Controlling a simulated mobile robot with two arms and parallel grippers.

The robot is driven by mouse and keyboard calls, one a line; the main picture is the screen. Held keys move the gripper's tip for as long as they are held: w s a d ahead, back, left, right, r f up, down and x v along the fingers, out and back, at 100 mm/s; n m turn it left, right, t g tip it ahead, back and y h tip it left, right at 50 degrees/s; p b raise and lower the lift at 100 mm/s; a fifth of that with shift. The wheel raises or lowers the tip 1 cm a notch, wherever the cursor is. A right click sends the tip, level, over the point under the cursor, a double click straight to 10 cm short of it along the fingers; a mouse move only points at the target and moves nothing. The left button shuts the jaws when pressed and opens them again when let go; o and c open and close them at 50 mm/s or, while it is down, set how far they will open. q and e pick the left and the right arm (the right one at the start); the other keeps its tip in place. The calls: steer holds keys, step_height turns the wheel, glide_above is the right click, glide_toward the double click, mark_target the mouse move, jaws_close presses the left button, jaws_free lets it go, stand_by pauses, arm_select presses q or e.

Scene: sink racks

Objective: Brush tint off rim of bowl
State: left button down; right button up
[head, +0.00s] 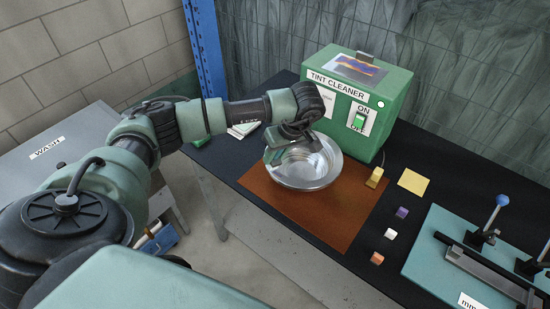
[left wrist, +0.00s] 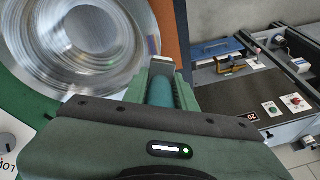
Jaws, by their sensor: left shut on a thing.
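A shiny metal bowl (head: 318,172) sits over the brown mat (head: 335,218), in front of the green tint cleaner box (head: 388,103). In the left wrist view the bowl (left wrist: 75,35) shows circular blur streaks, as if spinning. Tint on its rim is too blurred to make out. My left gripper (head: 277,152) is at the bowl's left rim. In the left wrist view, the left gripper (left wrist: 163,75) is shut on a teal round handle (left wrist: 161,92). The handle's far end and any bristles are hidden. My right gripper is in neither view.
Several small coloured blocks, including a purple one (head: 402,212), and a yellow sheet (head: 413,182) lie right of the mat. A teal board (head: 445,245) with a blue-knobbed lever (head: 487,222) stands farther right. A grey WASH surface (head: 50,155) is at left.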

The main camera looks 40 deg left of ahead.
arm_select(q)
steer(key=shift+p+v, duration=0.45)
steer(key=shift+v, duration=0.65)
steer(key=shift+a+r, duration=0.2)
steer(key=shift+r, duration=0.25)
steer(key=shift+a+r+p, duration=0.2)
steer(key=shift+r+p, duration=0.55)
steer(key=shift+r, duration=0.35)
steer(key=shift+d, duration=0.1)
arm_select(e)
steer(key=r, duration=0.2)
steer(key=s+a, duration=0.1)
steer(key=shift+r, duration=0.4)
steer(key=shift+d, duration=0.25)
